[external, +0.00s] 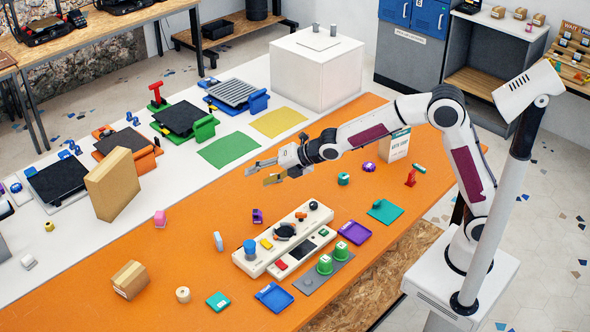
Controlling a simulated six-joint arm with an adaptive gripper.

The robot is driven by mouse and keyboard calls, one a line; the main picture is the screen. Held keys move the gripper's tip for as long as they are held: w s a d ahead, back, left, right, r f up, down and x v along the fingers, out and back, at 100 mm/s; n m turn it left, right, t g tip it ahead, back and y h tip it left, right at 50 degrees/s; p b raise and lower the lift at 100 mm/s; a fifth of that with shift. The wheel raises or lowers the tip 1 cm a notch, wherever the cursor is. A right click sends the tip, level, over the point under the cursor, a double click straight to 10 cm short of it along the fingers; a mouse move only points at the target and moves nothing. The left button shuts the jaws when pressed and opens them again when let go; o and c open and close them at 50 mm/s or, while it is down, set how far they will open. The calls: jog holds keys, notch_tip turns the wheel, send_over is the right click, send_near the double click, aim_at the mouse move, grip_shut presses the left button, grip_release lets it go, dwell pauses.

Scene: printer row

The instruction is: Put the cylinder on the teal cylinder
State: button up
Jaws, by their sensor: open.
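A short teal cylinder (343,179) stands on the orange table, to the right of and a little below my gripper in the picture. A beige cylinder (183,294) with a dark spot on top stands near the front left of the table. Two green cylinders (325,265) stand on a grey plate. Which of these is the plain "cylinder" I cannot tell. My gripper (260,175) is open and empty above the table, its fingers pointing left, apart from all of these.
A cream control panel (283,240) with knobs stands mid-table. Blue (273,297) and purple (354,232) trays lie near it. A cardboard box (130,281) is at front left, a white carton (395,146) near my arm. Several printers and a large white block (316,68) stand behind.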

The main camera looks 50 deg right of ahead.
jog(key=w+a+f+n+y, duration=0.1)
jog(key=a+f+n+y, duration=0.1)
jog(key=a+f+n, duration=0.5)
jog(key=n+g+y, duration=0.2)
jog(key=n+y, duration=0.2)
jog(key=n, duration=0.7)
send_near(183, 291)
jog(key=shift+w+a+f, duration=0.25)
jog(key=shift+w+a, duration=0.3)
jog(key=shift+w, duration=0.25)
jog(key=shift+s+a+f, duration=0.25)
jog(key=shift+a+f, duration=0.05)
jog(key=shift+f, duration=0.15)
jog(key=shift+x, duration=1.3)
jog(key=shift+w+a, duration=0.1)
jog(key=shift+x, duration=2.45)
